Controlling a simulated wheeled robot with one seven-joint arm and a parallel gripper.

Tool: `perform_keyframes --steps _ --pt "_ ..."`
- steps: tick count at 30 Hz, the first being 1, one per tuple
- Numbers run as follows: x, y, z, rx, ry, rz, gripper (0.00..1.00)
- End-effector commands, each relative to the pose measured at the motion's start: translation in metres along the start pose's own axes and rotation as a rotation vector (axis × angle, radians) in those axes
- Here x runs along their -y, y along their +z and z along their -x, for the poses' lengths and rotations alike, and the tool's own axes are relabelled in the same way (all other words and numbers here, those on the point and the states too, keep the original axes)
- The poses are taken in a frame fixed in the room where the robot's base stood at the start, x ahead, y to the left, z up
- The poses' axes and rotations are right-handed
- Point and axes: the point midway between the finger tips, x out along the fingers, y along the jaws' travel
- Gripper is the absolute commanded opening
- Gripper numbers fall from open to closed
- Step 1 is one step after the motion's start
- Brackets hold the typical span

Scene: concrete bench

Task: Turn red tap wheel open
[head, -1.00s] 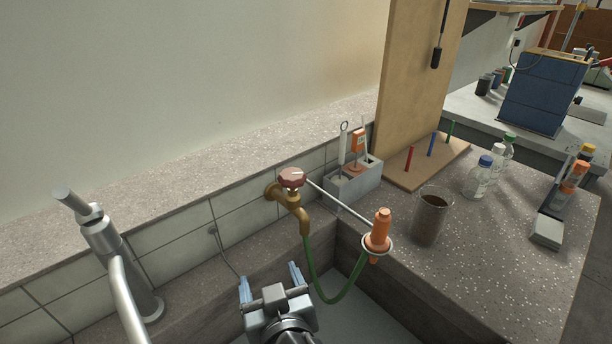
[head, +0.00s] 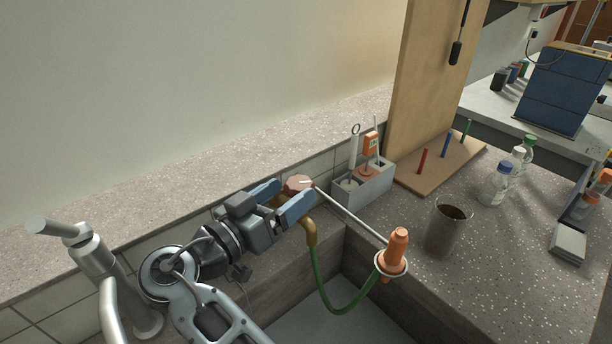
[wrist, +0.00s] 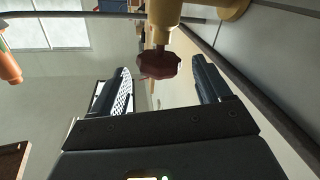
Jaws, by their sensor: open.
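The red tap wheel (head: 298,183) sits on top of the brass tap (head: 309,232) at the tiled wall above the sink. My gripper (head: 282,198) is open, with its two blue fingers on either side of the wheel in the head view. In the wrist view the wheel (wrist: 159,65) shows between the fingertips of my gripper (wrist: 160,78), with visible gaps on both sides. The brass tap body (wrist: 163,18) is beyond it. Part of the tap body is hidden behind a finger in the head view.
An orange-handled piece (head: 397,250) stands at the sink's right edge, by a dark-filled beaker (head: 446,232). A grey steel faucet (head: 100,270) stands left.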

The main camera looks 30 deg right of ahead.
Motion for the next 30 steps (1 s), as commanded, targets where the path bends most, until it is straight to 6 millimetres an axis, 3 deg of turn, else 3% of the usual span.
perform_keyframes --steps 10,22,30 --pt "-0.001 -0.001 -0.048 0.001 -0.001 0.002 0.77" --pt "0.0 0.001 -0.057 0.0 -0.003 0.0 0.77" --pt "0.0 0.0 -0.057 0.0 -0.003 0.001 0.53"
